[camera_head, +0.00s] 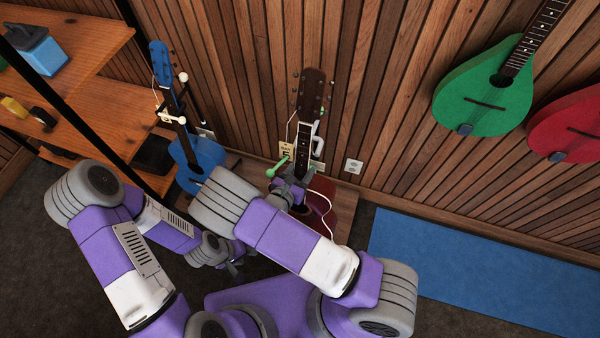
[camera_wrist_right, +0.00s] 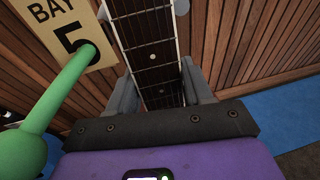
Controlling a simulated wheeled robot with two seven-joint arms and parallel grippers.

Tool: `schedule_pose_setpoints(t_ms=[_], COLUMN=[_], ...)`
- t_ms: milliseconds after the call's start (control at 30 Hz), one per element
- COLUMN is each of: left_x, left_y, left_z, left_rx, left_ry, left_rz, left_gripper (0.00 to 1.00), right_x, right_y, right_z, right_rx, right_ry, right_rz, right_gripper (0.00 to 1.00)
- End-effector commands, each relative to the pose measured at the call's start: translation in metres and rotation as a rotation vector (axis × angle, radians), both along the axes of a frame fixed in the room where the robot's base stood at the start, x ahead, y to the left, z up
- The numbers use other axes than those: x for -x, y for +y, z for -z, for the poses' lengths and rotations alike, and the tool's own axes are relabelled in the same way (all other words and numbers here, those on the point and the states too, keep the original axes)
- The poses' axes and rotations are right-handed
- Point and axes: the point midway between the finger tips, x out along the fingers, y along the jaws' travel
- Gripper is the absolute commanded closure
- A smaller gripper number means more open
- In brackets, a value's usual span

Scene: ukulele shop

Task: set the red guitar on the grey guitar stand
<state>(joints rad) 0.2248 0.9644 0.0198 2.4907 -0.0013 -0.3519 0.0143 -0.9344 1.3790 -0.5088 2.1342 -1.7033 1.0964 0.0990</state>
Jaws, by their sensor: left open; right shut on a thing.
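The red guitar (camera_head: 322,203) is upright near the wall in the head view, dark headstock at the top, its lower body hidden behind my right arm. My right gripper (camera_head: 297,180) is shut on its neck; the wrist view shows the grey fingers (camera_wrist_right: 160,92) on both sides of the fretboard (camera_wrist_right: 148,45). A green-tipped prong (camera_head: 277,167) is left of the neck, and a pale bracket (camera_head: 318,145) is to its right. I cannot tell whether the guitar touches a support, nor make out the grey stand clearly. My left gripper (camera_head: 234,266) is open and empty, low beside my right arm.
A blue guitar (camera_head: 196,160) stands at left on a white-tipped stand (camera_head: 183,77) by wooden shelves (camera_head: 85,100). A BAY 5 tag (camera_wrist_right: 68,33) hangs near the neck. Green (camera_head: 485,95) and red (camera_head: 570,125) instruments hang at right, above a blue mat (camera_head: 480,265).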

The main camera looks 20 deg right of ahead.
Motion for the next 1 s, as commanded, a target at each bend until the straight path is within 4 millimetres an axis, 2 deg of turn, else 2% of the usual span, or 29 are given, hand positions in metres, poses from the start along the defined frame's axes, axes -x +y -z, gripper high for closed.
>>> schedule_pose_setpoints(t_ms=[1000], left_x=[0.000], left_y=[0.000], left_z=[0.004], left_rx=[0.000], left_ry=[0.000], left_rz=[0.000], left_gripper=[0.54], right_x=[-0.036], right_y=[-0.022], right_z=[-0.003], right_rx=[0.006], right_ry=[-0.007], right_rz=[-0.003], right_gripper=[1.00])
